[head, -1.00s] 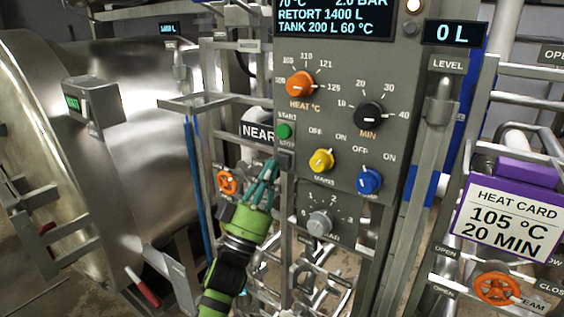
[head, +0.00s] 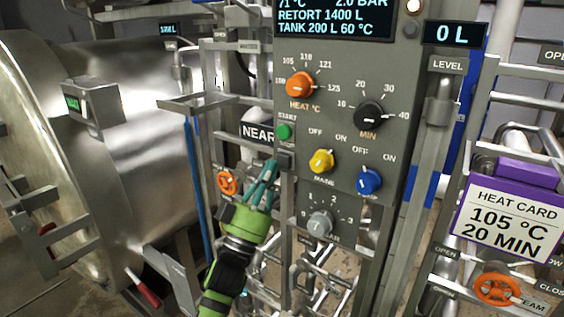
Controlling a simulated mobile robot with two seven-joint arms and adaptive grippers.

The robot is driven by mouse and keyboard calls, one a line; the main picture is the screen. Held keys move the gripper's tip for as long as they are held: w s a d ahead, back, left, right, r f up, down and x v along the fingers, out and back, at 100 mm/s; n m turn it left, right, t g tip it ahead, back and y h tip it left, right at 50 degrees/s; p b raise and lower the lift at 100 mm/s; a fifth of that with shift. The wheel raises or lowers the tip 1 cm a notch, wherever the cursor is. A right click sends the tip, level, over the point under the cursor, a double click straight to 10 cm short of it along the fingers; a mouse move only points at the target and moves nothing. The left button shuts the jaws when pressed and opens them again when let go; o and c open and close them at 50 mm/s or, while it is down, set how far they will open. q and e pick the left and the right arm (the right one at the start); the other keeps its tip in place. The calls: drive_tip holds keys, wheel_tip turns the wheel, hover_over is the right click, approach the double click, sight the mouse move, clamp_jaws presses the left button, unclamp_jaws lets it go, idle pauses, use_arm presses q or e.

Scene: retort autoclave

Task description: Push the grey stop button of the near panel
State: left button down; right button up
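The near panel (head: 330,120) is a tall grey control panel in the middle of the head view, beside a white NEAR sign (head: 257,131). The stop button (head: 287,160) is a small dark grey square on its left edge, below the green start button (head: 284,131). My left gripper (head: 273,166) comes up from below, its teal fingers together at the tips and nothing visible between them. The tips are right beside the stop button's left side; whether they touch it I cannot tell. My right gripper is not in view.
A yellow knob (head: 321,160), a blue knob (head: 369,181) and a grey knob (head: 320,224) sit close by on the panel. An orange valve wheel (head: 228,183) is just left of my fingers. The steel retort (head: 120,150) fills the left.

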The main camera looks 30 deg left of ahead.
use_arm(q)
drive_tip(key=shift+w, duration=0.15)
drive_tip(key=shift+w, duration=0.3)
drive_tip(key=shift+w, duration=0.6)
idle(1.0)
drive_tip(key=shift+s, duration=1.05)
drive_tip(key=shift+s+a+p, duration=0.2)
drive_tip(key=shift+s+p, duration=0.45)
drive_tip(key=shift+s, duration=1.85)
